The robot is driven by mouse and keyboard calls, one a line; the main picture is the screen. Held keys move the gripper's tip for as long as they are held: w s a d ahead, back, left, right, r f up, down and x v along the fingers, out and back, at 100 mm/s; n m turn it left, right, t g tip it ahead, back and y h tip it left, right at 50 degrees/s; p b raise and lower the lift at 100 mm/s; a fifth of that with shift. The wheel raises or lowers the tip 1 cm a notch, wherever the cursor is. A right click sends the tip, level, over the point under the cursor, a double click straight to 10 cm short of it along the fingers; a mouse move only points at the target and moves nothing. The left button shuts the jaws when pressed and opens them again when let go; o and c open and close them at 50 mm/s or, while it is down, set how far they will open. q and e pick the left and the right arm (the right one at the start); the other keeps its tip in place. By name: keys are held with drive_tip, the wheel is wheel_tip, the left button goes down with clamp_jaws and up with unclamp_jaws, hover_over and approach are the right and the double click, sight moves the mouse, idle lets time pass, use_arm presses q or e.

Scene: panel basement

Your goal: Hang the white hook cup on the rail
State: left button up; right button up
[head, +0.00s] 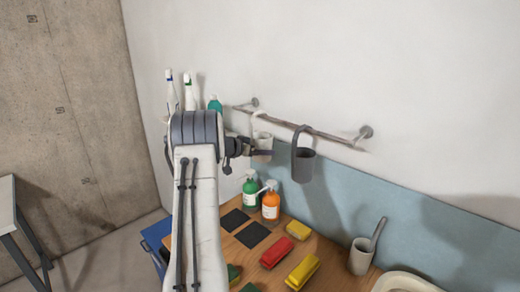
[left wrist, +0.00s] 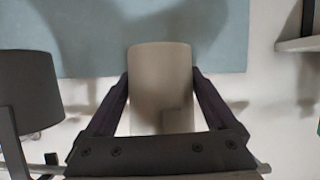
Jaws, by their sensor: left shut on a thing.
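The white hook cup (head: 263,141) is upright in front of the wall, just below the metal rail (head: 325,134). My left gripper (head: 265,153) is shut on the cup's body; in the left wrist view the cup (left wrist: 160,85) sits between both fingers. The cup's hook reaches up to about the rail's height; I cannot tell whether it is over the rail or only in front of it. My left arm hides part of the area left of the cup. My right gripper is not in view.
A dark grey hook cup (head: 303,164) hangs on the rail to the right, close to the white cup.

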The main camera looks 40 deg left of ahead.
use_arm(q)
drive_tip(key=o, duration=1.1)
drive_tip(key=b+v, duration=0.2)
drive_tip(key=v, duration=0.8)
drive_tip(key=shift+s+a+r+b, duration=0.1)
drive_tip(key=shift+s+b, duration=0.1)
drive_tip(key=shift+b, duration=0.2)
